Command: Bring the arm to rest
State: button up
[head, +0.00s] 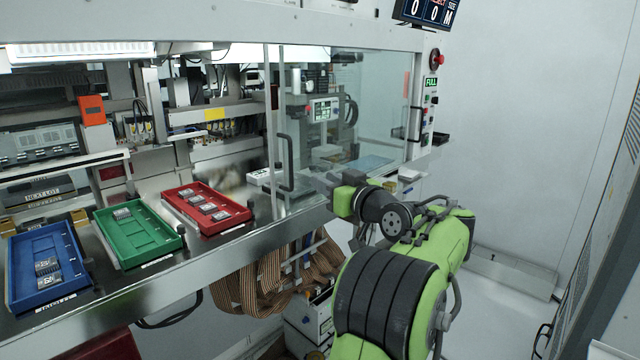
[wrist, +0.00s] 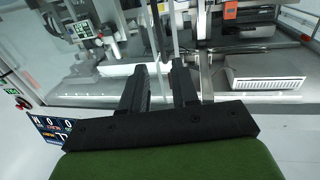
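My gripper (wrist: 158,78) shows in the wrist view, with two dark fingers standing apart and nothing between them. It is open and empty. Glass and metal parts of the machine show beyond the fingertips. In the head view my green and black arm is folded at the lower right, in front of the machine's right end. The gripper's fingers cannot be made out clearly there.
A blue tray (head: 18,262), a green tray (head: 150,247) and a red tray (head: 233,218) with small parts stand on the machine's front ledge. A glass door (head: 340,110) is at centre right. Open floor (head: 510,300) lies to the right.

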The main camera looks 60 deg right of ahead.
dwell(0.3)
jog(key=w+a+f+n+g+y, duration=0.1)
jog(key=w+a+y, duration=0.1)
jog(key=w+a, duration=0.45)
jog(key=w+a+f+n+g+y, duration=0.1)
jog(key=w+a+y, duration=0.15)
jog(key=a, duration=0.65)
jog(key=w+a+f+n+g+y, duration=0.1)
jog(key=w+a+f, duration=0.1)
jog(key=w+a, duration=0.45)
jog(key=s+a+f+n+g+y, duration=0.1)
jog(key=s+a+f, duration=0.1)
jog(key=a, duration=0.5)
jog(key=s+a+f+g+y, duration=0.1)
jog(key=s+a+f, duration=0.15)
jog(key=a, duration=0.45)
jog(key=s+a+f+g, duration=0.2)
jog(key=s+a+f, duration=0.3)
jog(key=s, duration=0.3)
jog(key=s+a+f+n+g, duration=0.1)
jog(key=s+a+f+g, duration=0.2)
jog(key=s, duration=0.5)
notch_tip(320, 180, down, 2)
jog(key=shift+s+a+f+y, duration=0.25)
jog(key=shift+a+y, duration=0.2)
jog(key=shift+a, duration=0.4)
